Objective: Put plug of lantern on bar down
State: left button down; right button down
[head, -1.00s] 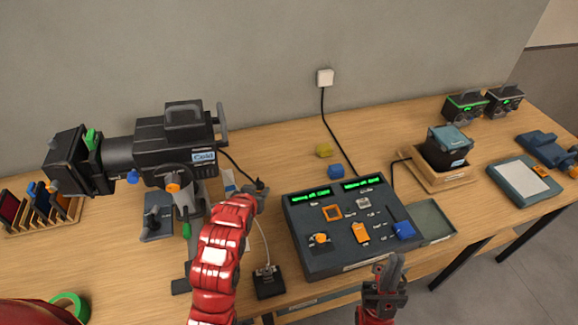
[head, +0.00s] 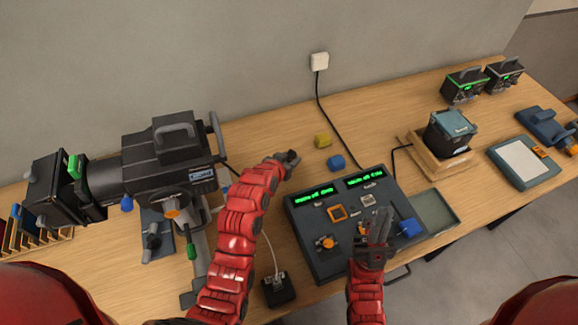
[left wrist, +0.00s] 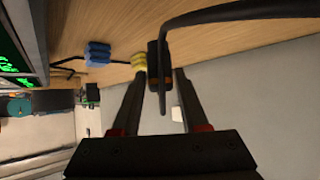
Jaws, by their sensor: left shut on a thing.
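The large black lantern (head: 165,155) rests on a stand at the left of the bench in the head view, with a dark cable leaving its right side. My left gripper (head: 290,158) is over the bench between the lantern and the control desk. In the left wrist view, my left gripper (left wrist: 162,85) is shut on a dark plug (left wrist: 153,58) with a thick black cable running off to the upper right. In the head view the plug is mostly hidden at the fingertips. My right gripper (head: 381,225) is above the desk's front right; its finger gap is unclear.
The control desk (head: 305,235) has green displays. A yellow block (head: 322,141) and a blue block (head: 336,162) lie behind it. A white wall socket (head: 319,61) has a cable. A small black box (head: 278,290) stands at the front. Bench space behind the left gripper is clear.

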pick_arm(q)
notch_tip(320, 180, down, 3)
jog(key=shift+s+d+r+b, duration=0.1)
jog(key=shift+b, duration=0.2)
jog(key=shift+f, duration=0.4)
jog(key=shift+f+b, duration=0.4)
jog(key=shift+b, duration=0.1)
jog(key=shift+c, duration=2.1)
grip_release()
jog(key=shift+r, duration=0.1)
